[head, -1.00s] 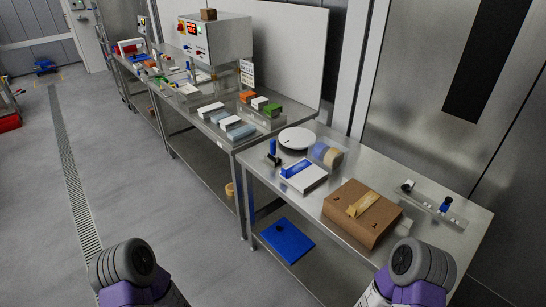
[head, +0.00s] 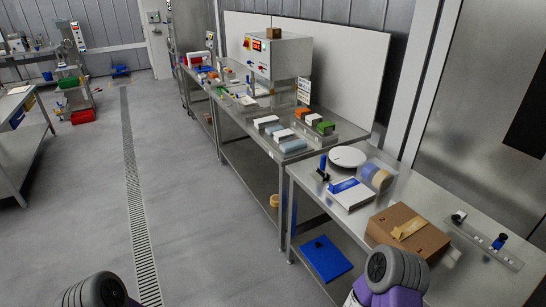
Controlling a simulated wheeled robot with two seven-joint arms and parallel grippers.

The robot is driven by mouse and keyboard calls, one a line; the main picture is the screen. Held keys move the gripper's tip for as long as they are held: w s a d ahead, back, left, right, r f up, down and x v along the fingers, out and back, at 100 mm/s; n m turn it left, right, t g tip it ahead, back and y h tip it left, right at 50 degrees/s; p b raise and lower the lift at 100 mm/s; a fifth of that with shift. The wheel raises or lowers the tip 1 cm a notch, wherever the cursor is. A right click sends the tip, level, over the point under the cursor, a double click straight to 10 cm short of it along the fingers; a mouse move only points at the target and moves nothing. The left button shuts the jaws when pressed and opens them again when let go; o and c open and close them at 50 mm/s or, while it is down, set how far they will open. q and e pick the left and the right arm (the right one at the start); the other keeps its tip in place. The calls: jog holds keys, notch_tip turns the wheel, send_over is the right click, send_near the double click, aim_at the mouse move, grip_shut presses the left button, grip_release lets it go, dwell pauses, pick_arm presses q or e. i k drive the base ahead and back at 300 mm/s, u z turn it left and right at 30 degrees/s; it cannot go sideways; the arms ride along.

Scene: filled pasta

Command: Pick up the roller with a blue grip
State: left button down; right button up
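On the near steel table, a small tool with an upright blue grip (head: 323,163) and a dark lower part stands near the left edge, beside a white round plate. It may be the roller, but it is too small to tell. A second small blue and black item (head: 499,241) sits on a metal strip at the table's right end; I cannot tell what it is. Parts of both my arms show at the bottom of the view, well short of these items. Neither gripper's fingers show.
The near table (head: 400,186) also holds a white round plate (head: 347,157), a white box with a blue top (head: 350,194), tape rolls (head: 377,176) and a brown carton (head: 408,231). A blue panel (head: 326,257) lies on its lower shelf. The floor (head: 200,220) left of it is clear.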

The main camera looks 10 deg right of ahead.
aim_at(321, 169)
jog(key=u, duration=0.55)
jog(key=i, duration=1.85)
jog(key=z, duration=0.2)
